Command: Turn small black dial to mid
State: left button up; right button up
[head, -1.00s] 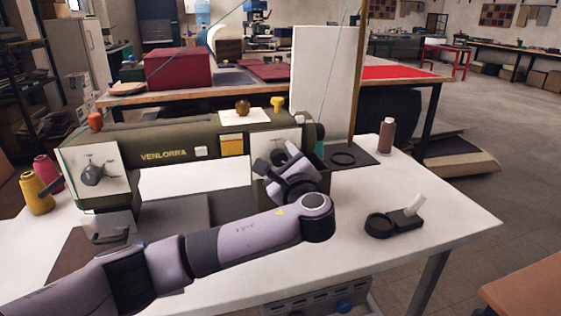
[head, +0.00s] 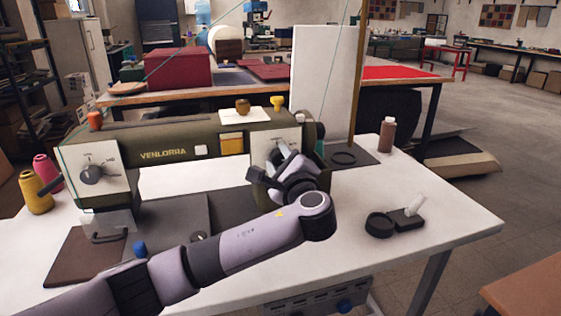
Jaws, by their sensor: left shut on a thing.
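An olive-green sewing machine (head: 165,135) stands on the white table. My left gripper (head: 279,157) is at the pale panel (head: 262,147) on its right end, shut on the small black dial there. The gripper and wrist cover that dial, so its pointer and most of its markings are hidden. A larger black dial (head: 92,174) with printed marks shows clear on the left panel (head: 115,160), apart from my gripper. My right gripper is not in view.
Yellow (head: 36,193) and pink (head: 47,170) thread cones stand at left. A white board (head: 322,85) rises behind.

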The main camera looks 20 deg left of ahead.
pick_arm(q)
jog(key=n, duration=0.1)
jog(key=n+b, duration=0.1)
jog(key=n, duration=0.2)
jog(key=shift+f+n+b, duration=0.25)
jog(key=shift+n+b, duration=0.05)
jog(key=shift+b, duration=0.05)
jog(key=shift+n+b, duration=1.05)
jog(key=shift+n, duration=1.15)
jog(key=shift+r, duration=0.1)
jog(key=o, duration=1)
jog(key=shift+v, duration=3.65)
